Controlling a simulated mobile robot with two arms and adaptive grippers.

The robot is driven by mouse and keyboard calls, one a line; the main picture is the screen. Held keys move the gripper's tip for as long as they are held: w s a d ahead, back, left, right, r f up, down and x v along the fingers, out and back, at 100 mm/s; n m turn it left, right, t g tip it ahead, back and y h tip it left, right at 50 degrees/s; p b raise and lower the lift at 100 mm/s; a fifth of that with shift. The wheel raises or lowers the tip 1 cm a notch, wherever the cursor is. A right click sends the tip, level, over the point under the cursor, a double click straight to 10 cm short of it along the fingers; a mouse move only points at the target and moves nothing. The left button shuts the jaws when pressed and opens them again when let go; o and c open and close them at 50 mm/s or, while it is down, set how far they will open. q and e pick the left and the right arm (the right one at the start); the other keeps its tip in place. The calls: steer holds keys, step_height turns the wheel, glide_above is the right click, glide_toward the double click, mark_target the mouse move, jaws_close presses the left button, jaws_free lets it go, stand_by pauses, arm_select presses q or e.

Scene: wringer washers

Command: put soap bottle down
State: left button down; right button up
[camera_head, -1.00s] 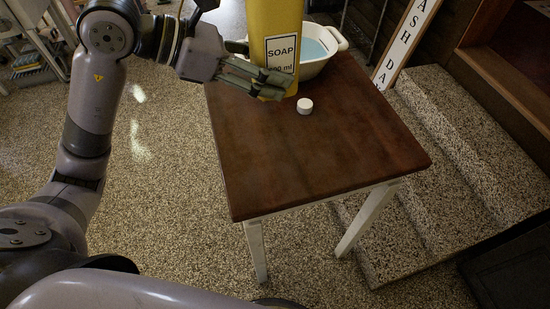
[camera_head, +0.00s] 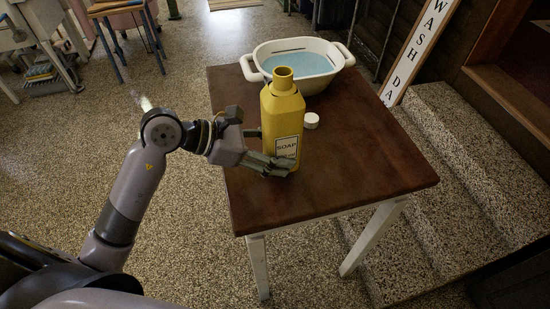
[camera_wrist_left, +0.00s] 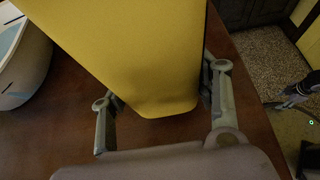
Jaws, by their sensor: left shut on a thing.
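The yellow soap bottle (camera_head: 283,115) is upright at the table's left-middle part in the head view, its top open and its SOAP label facing me. My left gripper (camera_head: 270,164) is shut on the bottle near its base. In the left wrist view the yellow bottle (camera_wrist_left: 135,55) stands between the two fingers of my left gripper (camera_wrist_left: 160,120). Its bottom is at or very close to the tabletop; I cannot tell if it touches. A white cap (camera_head: 311,120) lies on the table just right of the bottle.
The brown wooden table (camera_head: 350,165) is clear at its front and right. A white basin (camera_head: 298,64) with bluish water stands at the back of the table. Stone steps (camera_head: 455,150) and a WASH DAY sign (camera_head: 418,50) are to the right.

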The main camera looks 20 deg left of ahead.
arm_select(q)
step_height(320, 180, down, 2)
steer(key=shift+f, duration=0.4)
arm_select(e)
steer(key=shift+a, duration=0.45)
steer(key=shift+f, duration=0.15)
arm_select(q)
steer(key=shift+f+b, duration=0.2)
steer(key=shift+b, duration=0.1)
steer(key=c, duration=1)
jaws_free()
steer(key=o, duration=0.4)
arm_select(e)
steer(key=shift+d+f, duration=0.1)
steer(key=shift+d, duration=0.15)
steer(key=shift+d, duration=0.1)
arm_select(q)
steer(key=shift+r, duration=0.2)
